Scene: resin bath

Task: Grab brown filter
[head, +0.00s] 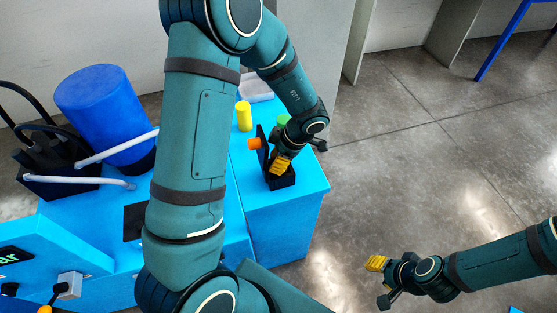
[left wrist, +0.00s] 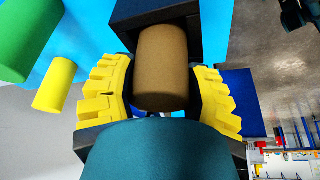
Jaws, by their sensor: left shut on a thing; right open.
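The brown filter (left wrist: 162,65) is a short cylinder, seen between the yellow finger pads of my left gripper (left wrist: 162,92) in the left wrist view. The gripper is shut on it. In the head view, my left gripper (head: 281,166) is low at a small black open box (head: 284,183) on the blue bench, and it hides the brown filter there. The black box also shows behind the filter in the left wrist view (left wrist: 130,14); I cannot tell if the filter is clear of it. My right gripper (head: 378,267) is open and empty above the floor.
On the blue bench (head: 290,215), a yellow cylinder (head: 244,116), a green one (head: 282,120) and an orange piece (head: 254,143) are close to my left gripper. A clear tray (head: 256,90) is behind. A large blue drum (head: 105,108) stands left. Floor at right is free.

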